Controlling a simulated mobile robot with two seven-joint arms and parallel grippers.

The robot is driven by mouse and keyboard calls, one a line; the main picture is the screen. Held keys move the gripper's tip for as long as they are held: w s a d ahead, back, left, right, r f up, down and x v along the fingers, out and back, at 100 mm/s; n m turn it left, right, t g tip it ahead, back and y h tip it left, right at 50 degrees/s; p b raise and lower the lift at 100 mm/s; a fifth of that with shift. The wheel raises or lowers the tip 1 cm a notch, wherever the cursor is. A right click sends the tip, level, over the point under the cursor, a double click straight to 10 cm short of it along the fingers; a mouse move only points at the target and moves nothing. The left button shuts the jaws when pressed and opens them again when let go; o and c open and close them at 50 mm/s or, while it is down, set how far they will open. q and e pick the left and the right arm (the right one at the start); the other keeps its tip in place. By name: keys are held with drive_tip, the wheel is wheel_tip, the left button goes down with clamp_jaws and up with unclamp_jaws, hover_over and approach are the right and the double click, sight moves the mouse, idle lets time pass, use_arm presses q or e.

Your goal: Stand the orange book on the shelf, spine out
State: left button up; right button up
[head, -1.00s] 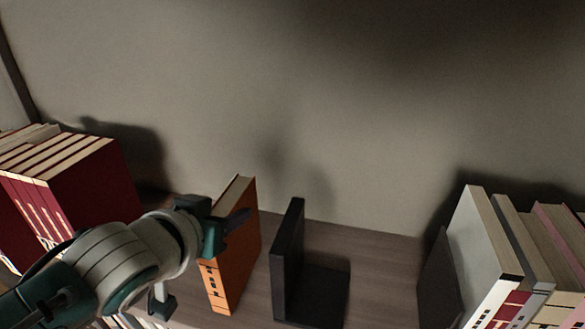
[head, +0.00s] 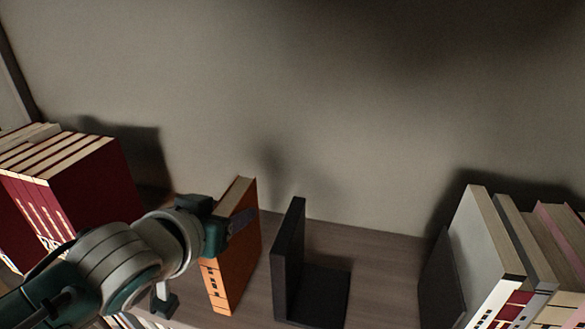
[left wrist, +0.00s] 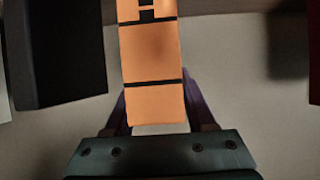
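The orange book (head: 241,262) stands upright on the wooden shelf (head: 262,302), just left of the black bookend (head: 288,262). Its spine, with dark marks, faces out toward me, and its pale page edges show on top. The spine also shows in the left wrist view (left wrist: 152,55). My left gripper (head: 234,226) is at the book's upper part, one finger on each side. The fingers look spread slightly wider than the book; the near finger lies beside its right face. My right gripper is in neither view.
Dark red books (head: 85,185) stand at the left. A grey-white book (head: 482,250) and several others stand at the right, beside another dark bookend (head: 438,280). Bare shelf lies between the two bookends. The wall rises close behind.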

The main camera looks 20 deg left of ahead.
use_arm(q)
drive_tip(key=shift+o, duration=1.3)
drive_tip(key=p+v, duration=0.5)
drive_tip(key=v, duration=0.5)
drive_tip(key=s+d+r+m+g+p, duration=0.1)
drive_tip(key=s+r+g+p, duration=0.35)
drive_tip(key=r+p, duration=0.9)
drive_tip(key=s+d+r+m+g+p, duration=0.1)
drive_tip(key=s+r+g+p, duration=0.1)
drive_tip(key=s+r+p, duration=0.8)
drive_tip(key=s+d+r+m+g+p, duration=0.1)
drive_tip(key=s+r+g+p, duration=0.2)
drive_tip(key=r+p, duration=1.3)
wheel_tip(320, 180, up, 36)
drive_tip(key=p, duration=3.2)
drive_tip(key=shift+t+h+p, duration=0.35)
drive_tip(key=shift+h, duration=0.05)
